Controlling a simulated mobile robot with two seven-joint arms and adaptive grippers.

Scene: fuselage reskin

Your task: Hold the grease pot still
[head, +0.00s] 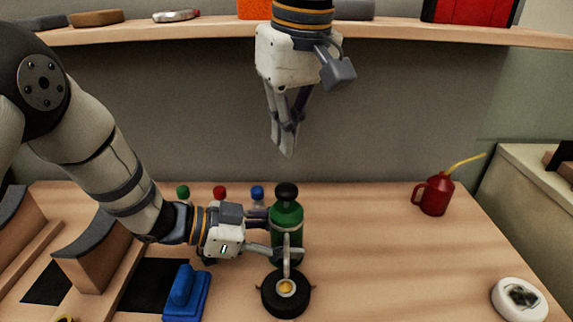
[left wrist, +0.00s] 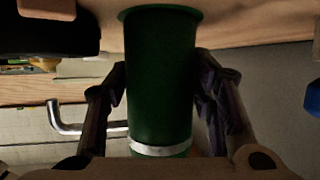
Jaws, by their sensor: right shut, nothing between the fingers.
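A green cylinder with a black knob on top, a silver band and a bent silver handle, which I take for the grease pot (head: 287,218), stands upright on the table. In the left wrist view the pot (left wrist: 160,75) fills the middle between my fingers. My left gripper (head: 272,232) reaches it from the left, its fingers closed against opposite sides. In the left wrist view the fingers of my left gripper (left wrist: 160,95) meet the green wall. My right gripper (head: 288,150) hangs above and behind the pot, pointing down, shut and empty.
A black round tin with a yellowish centre (head: 287,294) sits just in front of the pot. Small bottles with coloured caps (head: 220,193) stand behind my left wrist. A blue block (head: 187,293), a red oil can (head: 435,194) and a white dish (head: 519,299) stand around. The table's right middle is clear.

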